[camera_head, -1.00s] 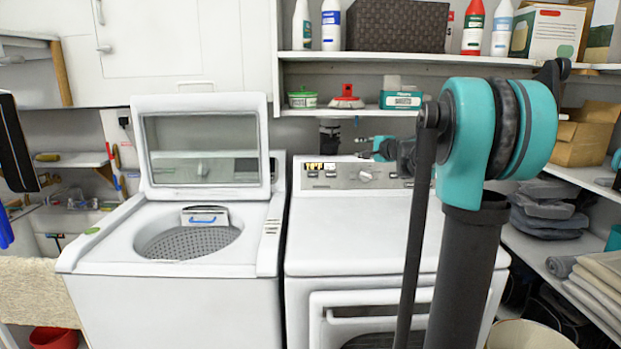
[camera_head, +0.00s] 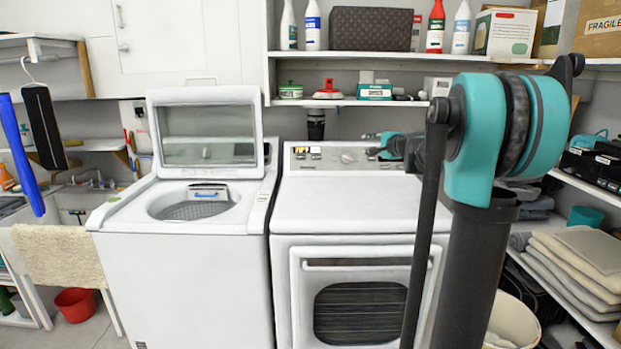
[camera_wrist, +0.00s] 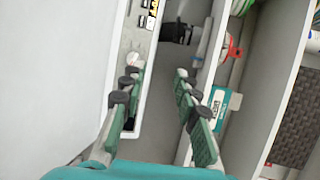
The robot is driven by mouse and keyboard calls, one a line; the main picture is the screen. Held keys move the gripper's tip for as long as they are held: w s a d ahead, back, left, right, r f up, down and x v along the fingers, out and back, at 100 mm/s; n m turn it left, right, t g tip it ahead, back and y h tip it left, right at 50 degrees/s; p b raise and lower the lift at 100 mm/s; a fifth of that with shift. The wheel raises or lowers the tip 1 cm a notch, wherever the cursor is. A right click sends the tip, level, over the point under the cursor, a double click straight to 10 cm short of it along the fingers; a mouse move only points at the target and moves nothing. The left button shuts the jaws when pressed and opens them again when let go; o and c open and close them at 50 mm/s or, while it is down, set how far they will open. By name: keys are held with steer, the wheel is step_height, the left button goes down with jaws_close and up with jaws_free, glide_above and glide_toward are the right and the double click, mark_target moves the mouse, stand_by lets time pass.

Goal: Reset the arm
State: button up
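My arm's teal and dark grey links stand at the right of the head view, in front of the dryer. My gripper (camera_wrist: 160,78) shows in the wrist view with its two green-padded fingers spread apart. Nothing is between the fingers. In the head view the gripper end is small, partly hidden behind my arm, near the dryer's control panel (camera_head: 325,157). The wrist view looks past the fingers at the gap between the dryer panel and the wall shelf.
A top-load washer (camera_head: 180,265) with its lid (camera_head: 208,130) raised stands left of the white dryer (camera_head: 345,215). A shelf (camera_head: 340,103) above holds a teal box (camera_head: 374,92) and a red-topped item (camera_head: 327,90). Folded cloths (camera_head: 575,270) lie on shelving at right. Floor shows at lower left.

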steer(key=s+a+f+n+g+h, duration=0.1)
steer(key=s+a+f+n+g, duration=0.25)
steer(key=s+f, duration=0.75)
steer(key=s+a+f+n+g, duration=0.3)
steer(key=s+a+f+n, duration=0.15)
steer(key=s+f, duration=0.6)
steer(key=s+d+f+n+g+h, duration=0.2)
steer(key=s+f, duration=0.5)
steer(key=s, duration=0.5)
steer(key=s+d+f+n+g+h, duration=0.1)
steer(key=s+d+f+n+h, duration=0.2)
steer(key=s+f, duration=0.4)
steer(key=s+d+n, duration=0.1)
steer(key=s, duration=0.5)
steer(key=shift+d+f+g, duration=0.35)
steer(key=shift+c, duration=0.4)
